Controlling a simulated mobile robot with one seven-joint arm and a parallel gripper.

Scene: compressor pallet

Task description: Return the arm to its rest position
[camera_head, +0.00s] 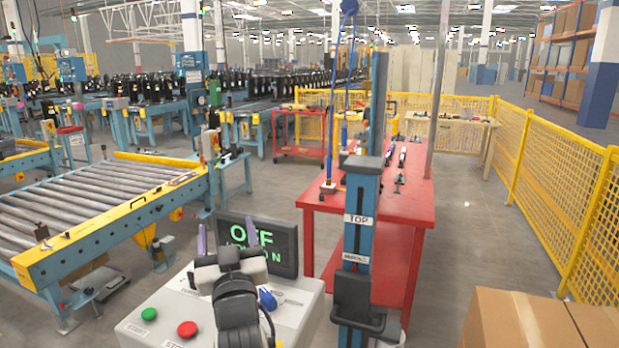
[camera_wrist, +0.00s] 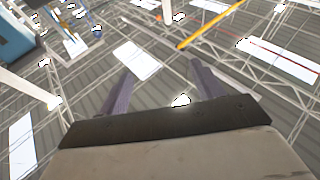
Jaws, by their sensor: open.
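My dark wrist and forearm stand in front of the grey control box. In the wrist view the two fingers of my gripper (camera_wrist: 158,85) are spread apart with nothing between them.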

